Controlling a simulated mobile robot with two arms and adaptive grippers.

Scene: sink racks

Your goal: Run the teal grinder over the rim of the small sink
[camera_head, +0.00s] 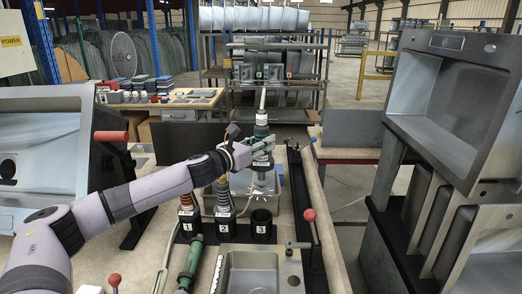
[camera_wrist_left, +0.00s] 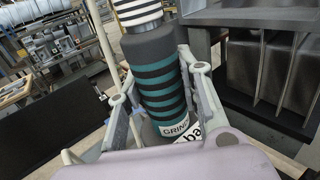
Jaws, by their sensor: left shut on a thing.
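My left gripper (camera_head: 268,150) is shut on the teal grinder (camera_head: 261,132), which stands roughly upright in its grasp. In the left wrist view the grinder (camera_wrist_left: 165,85) shows teal and dark bands, a black-and-white striped neck and a partly covered label. The left gripper's fingers (camera_wrist_left: 160,90) lie on both sides of it. A pale spiky shape shows at the grinder's lower end. The small sink (camera_head: 283,262), a grey metal basin, lies at the front of the bench, nearer than the grinder and apart from it. My right gripper is not in view.
Black holders marked 1 (camera_head: 187,226) and 2 (camera_head: 224,228) hold tools; holder 3 (camera_head: 261,230) looks empty. A grey tray (camera_head: 208,204) lies behind them. Large sinks (camera_head: 450,95) are racked at right.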

